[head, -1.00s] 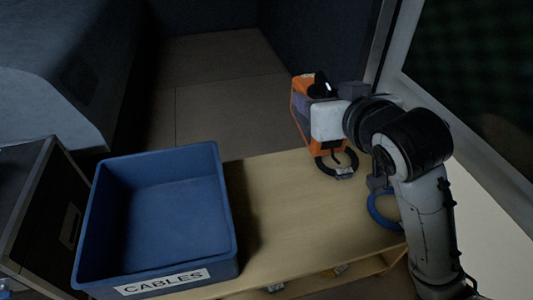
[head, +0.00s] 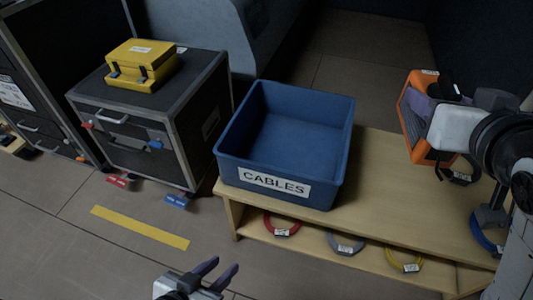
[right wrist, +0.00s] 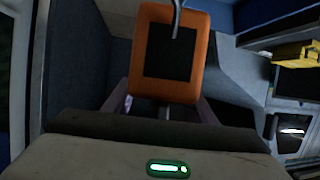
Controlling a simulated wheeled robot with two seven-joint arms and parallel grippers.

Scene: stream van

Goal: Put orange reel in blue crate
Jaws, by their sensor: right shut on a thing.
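The orange reel (head: 406,124) has an orange frame with a dark panel, which faces the camera in the right wrist view (right wrist: 168,50). My right gripper (head: 432,104) is shut on it, over the right part of the wooden bench. In the right wrist view, its fingers (right wrist: 163,108) sit on either side of the reel's lower part. The blue crate (head: 333,150) stands on the bench's left end, labelled CABLES, and looks empty. The reel is to the right of the crate, apart from it. My left gripper (head: 223,268) is open and empty, low in front of the bench.
On the wooden bench (head: 385,190), a black coil (head: 462,172) lies below the reel and a blue coil (head: 485,238) lies near the right arm. Red, grey and yellow coils are on the lower shelf. A black case (head: 130,110) with a yellow box (head: 142,66) stands left.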

